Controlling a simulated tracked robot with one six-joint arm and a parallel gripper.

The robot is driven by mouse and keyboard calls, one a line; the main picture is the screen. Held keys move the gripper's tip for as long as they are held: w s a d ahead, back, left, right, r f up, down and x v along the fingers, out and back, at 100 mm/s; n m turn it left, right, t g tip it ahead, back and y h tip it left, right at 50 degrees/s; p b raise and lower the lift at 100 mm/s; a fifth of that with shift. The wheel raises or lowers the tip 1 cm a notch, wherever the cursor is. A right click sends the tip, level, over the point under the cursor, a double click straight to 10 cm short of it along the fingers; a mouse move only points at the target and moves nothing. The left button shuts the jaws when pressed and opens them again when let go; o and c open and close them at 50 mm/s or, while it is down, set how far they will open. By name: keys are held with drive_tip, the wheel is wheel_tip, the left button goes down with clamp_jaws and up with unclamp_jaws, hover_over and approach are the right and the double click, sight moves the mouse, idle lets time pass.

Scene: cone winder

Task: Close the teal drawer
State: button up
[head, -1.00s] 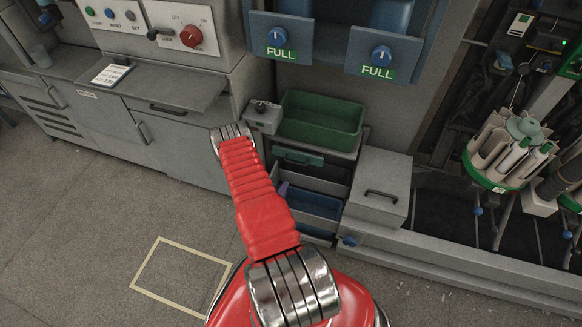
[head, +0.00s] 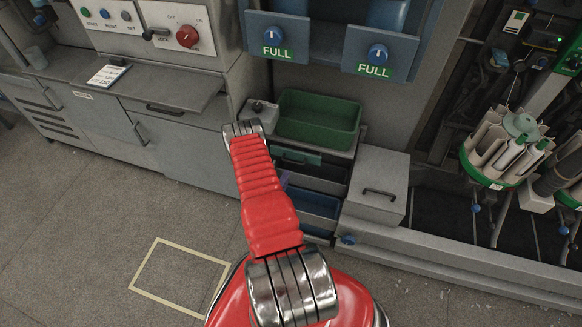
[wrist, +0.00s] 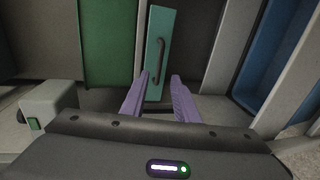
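The teal drawer (head: 298,157) is in the cabinet below the green bin in the head view, partly behind my arm. Its teal front with a dark bar handle stands upright in the middle of the wrist view (wrist: 156,55). I cannot tell how far it stands out. My gripper (wrist: 159,77) has two purple fingers spread apart, with nothing between them. The fingertips point at the lower part of the teal front, one on each side of it in the picture; contact cannot be told. In the head view my arm hides most of the gripper; a bit of purple shows.
A blue drawer (head: 313,203) stands open low in the same cabinet. The green bin (head: 318,118) sits on top, beside a small grey box (head: 262,110). A grey box with a handle (head: 377,185) stands right. The floor at front left is clear.

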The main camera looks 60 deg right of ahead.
drive_tip(key=x, duration=0.9)
drive_tip(key=shift+a, duration=0.1)
drive_tip(key=shift+c, duration=0.3)
clamp_jaws()
